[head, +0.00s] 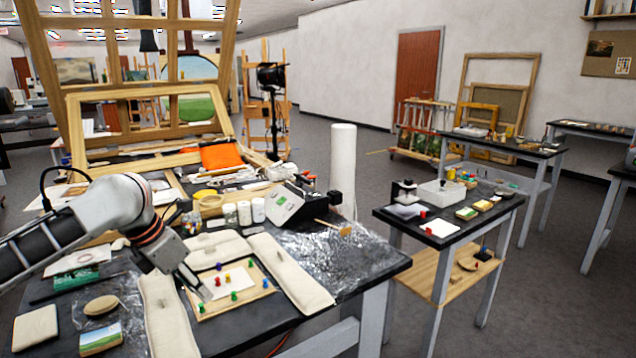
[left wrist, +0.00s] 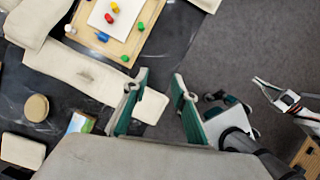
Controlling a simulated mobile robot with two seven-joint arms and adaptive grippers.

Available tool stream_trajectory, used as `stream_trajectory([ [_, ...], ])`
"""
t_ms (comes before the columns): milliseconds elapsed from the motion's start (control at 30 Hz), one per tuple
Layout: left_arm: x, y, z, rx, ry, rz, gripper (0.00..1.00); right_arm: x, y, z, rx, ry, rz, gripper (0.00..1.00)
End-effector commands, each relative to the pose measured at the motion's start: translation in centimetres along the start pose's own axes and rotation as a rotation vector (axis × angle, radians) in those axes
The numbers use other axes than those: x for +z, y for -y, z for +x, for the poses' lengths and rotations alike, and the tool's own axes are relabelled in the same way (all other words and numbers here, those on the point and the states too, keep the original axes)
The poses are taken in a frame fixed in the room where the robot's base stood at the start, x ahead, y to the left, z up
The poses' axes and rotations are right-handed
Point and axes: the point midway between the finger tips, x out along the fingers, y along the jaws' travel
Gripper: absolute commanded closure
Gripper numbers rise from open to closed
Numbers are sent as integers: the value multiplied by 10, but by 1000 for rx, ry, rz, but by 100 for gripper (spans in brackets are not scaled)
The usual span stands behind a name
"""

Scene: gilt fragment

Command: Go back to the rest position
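My left gripper (head: 196,285) reaches in from the left in the head view, its fingers pointing down beside the wooden board (head: 205,312). In the left wrist view my left gripper (left wrist: 160,80) shows two green-lined fingers spread apart with nothing between them. My right gripper (left wrist: 268,92) shows at the right edge of the left wrist view, over the grey floor. Its thin fingers look parted, with nothing seen between them. It is not in the head view.
The board carries white paper and several coloured pegs, with pale padded bags (head: 290,275) around it. A side table (head: 480,235) stands right, across open floor.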

Motion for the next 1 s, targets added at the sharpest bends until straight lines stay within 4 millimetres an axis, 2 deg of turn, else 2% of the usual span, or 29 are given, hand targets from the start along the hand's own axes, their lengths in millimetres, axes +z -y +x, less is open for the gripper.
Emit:
stream_trajectory([
  [33, -4, 13, 17, -9, -4, -25, 73, 0, 0, 0, 0, 0, 1, 100],
  [367, -14, 64, 84, 0, 56, -313, 73, -5, 0, 1, 2, -8, 5, 100],
  [500, -23, 95, 116, -14, 111, -528, 73, -2, 2, 0, 0, -3, 6, 100],
  [600, -31, 115, 132, -29, 160, -710, 73, 0, 2, -1, -1, 0, 6, 100],
  [800, -56, 141, 154, -63, 262, -1128, 73, 2, 2, 0, -1, 3, 5, 100],
  [867, -66, 145, 157, -72, 295, -1267, 73, 2, 2, 0, -2, 3, 5, 100],
  [1000, -98, 146, 160, -80, 375, -1606, 73, 3, 2, 0, -2, 5, 4, 100],
])
